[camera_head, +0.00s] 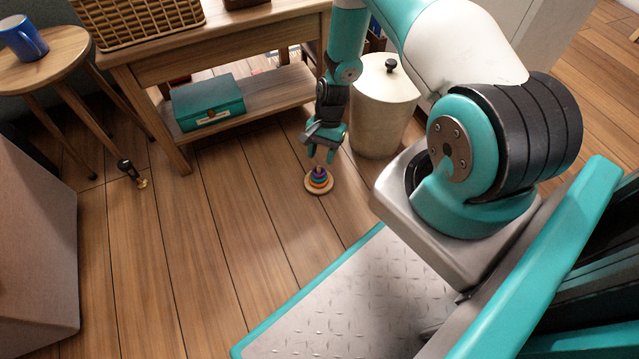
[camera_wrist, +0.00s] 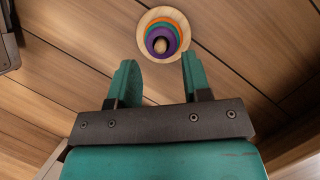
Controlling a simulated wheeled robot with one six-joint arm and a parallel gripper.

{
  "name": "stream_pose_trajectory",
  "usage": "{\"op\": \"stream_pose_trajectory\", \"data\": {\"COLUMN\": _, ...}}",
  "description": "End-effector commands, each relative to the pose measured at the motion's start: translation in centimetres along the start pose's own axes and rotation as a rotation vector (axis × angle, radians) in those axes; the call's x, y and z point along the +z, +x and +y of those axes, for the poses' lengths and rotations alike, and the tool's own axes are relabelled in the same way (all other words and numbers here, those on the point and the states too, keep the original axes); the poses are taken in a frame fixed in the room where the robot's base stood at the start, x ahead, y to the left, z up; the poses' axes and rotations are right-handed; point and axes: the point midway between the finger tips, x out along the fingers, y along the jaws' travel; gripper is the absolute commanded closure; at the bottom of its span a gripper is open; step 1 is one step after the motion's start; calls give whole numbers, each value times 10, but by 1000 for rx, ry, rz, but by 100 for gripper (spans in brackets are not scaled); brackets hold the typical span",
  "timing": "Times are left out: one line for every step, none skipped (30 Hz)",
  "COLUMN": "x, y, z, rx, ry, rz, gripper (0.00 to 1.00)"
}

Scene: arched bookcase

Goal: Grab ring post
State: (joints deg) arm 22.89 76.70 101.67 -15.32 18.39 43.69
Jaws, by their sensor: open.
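The ring post (camera_head: 319,180) stands upright on the wooden floor in the head view. It has a round pale wooden base and stacked orange, green and purple rings around a short post. It also shows from above in the wrist view (camera_wrist: 163,38), at the top middle. My gripper (camera_head: 322,157) is just above it, pointing down. In the wrist view my gripper (camera_wrist: 155,72) has its two green fingers apart with nothing between them. The ring post appears just beyond the fingertips, roughly in line with the gap. I cannot tell the exact height between them.
A cream lidded bin (camera_head: 380,110) stands close behind and right of the ring post. A wooden table (camera_head: 150,70) with a teal box (camera_head: 208,102) on its low shelf is behind left. A small dark object (camera_head: 131,172) lies on the floor at left. Floor left of the post is clear.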

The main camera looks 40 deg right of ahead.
Motion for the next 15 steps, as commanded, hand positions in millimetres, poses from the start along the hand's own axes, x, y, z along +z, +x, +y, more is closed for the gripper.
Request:
{"op": "stream_pose_trajectory", "data": {"x": -3, "y": 14, "z": 0, "rx": 1, "ry": -1, "rz": -1, "gripper": 56}}
{"op": "stream_pose_trajectory", "data": {"x": -4, "y": 19, "z": 0, "rx": 1, "ry": -1, "rz": -1, "gripper": 56}}
{"op": "stream_pose_trajectory", "data": {"x": -4, "y": 25, "z": 0, "rx": 1, "ry": -1, "rz": -1, "gripper": 56}}
{"op": "stream_pose_trajectory", "data": {"x": -4, "y": 30, "z": 0, "rx": 1, "ry": -1, "rz": -1, "gripper": 56}}
{"op": "stream_pose_trajectory", "data": {"x": -3, "y": 33, "z": 1, "rx": 1, "ry": -1, "rz": -2, "gripper": 56}}
{"op": "stream_pose_trajectory", "data": {"x": -3, "y": 36, "z": 0, "rx": 1, "ry": -1, "rz": -1, "gripper": 56}}
{"op": "stream_pose_trajectory", "data": {"x": -3, "y": 38, "z": 0, "rx": 0, "ry": -1, "rz": -1, "gripper": 56}}
{"op": "stream_pose_trajectory", "data": {"x": -2, "y": 38, "z": 0, "rx": 0, "ry": 0, "rz": 0, "gripper": 56}}
{"op": "stream_pose_trajectory", "data": {"x": -2, "y": 37, "z": 0, "rx": -1, "ry": 0, "rz": 0, "gripper": 56}}
{"op": "stream_pose_trajectory", "data": {"x": -2, "y": 36, "z": 0, "rx": -1, "ry": 0, "rz": 0, "gripper": 56}}
{"op": "stream_pose_trajectory", "data": {"x": -2, "y": 36, "z": 0, "rx": -1, "ry": 0, "rz": 0, "gripper": 56}}
{"op": "stream_pose_trajectory", "data": {"x": -2, "y": 36, "z": 0, "rx": -1, "ry": 0, "rz": 0, "gripper": 56}}
{"op": "stream_pose_trajectory", "data": {"x": -1, "y": 36, "z": 0, "rx": -1, "ry": 0, "rz": 0, "gripper": 56}}
{"op": "stream_pose_trajectory", "data": {"x": -1, "y": 35, "z": 0, "rx": -1, "ry": 0, "rz": 0, "gripper": 58}}
{"op": "stream_pose_trajectory", "data": {"x": -1, "y": 35, "z": 0, "rx": -1, "ry": 0, "rz": 0, "gripper": 67}}
